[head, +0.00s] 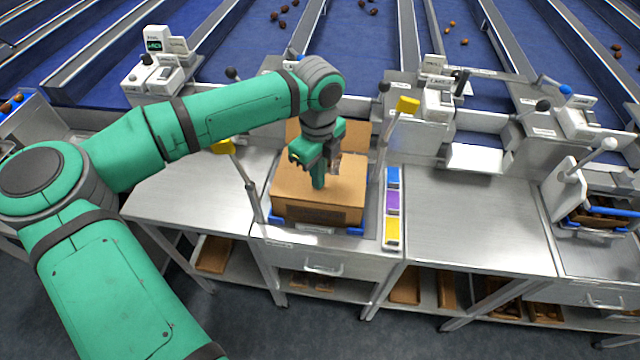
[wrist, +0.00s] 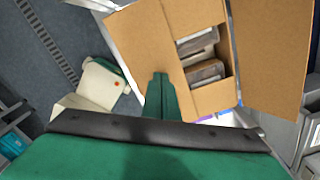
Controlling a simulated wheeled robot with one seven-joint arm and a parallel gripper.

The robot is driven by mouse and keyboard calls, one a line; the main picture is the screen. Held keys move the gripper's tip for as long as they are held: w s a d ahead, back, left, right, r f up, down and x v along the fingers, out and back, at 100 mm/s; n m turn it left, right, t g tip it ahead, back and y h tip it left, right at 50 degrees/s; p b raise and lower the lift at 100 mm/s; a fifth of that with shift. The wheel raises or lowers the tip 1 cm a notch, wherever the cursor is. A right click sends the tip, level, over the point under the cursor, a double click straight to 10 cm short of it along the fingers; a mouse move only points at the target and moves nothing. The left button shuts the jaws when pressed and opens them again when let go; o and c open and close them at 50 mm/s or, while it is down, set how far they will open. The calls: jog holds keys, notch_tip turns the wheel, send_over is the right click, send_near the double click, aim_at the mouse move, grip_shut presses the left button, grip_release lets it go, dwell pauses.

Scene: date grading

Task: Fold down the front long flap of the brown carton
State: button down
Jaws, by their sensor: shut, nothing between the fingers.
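The brown carton (head: 318,212) stands on the steel bench, its labelled front face toward me. Its front long flap (wrist: 138,40) is folded inward and lies over the front part of the top. Its exact angle is hard to tell. The back long flap (wrist: 270,55) stands open, and shows behind the arm in the head view (head: 358,150). Short flaps (wrist: 205,14) lie inward at the ends. Grey packs (wrist: 205,70) show in the uncovered gap. My gripper (head: 318,184) is shut and empty, pointing down at the front flap; I cannot tell whether it touches.
Blue corner guides (head: 355,231) hold the carton's base. A strip of blue, purple and yellow bins (head: 393,203) is to the right. The bench on the right (head: 465,210) is clear.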

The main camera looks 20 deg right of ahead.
notch_tip(320, 180, up, 11)
dwell(0.8)
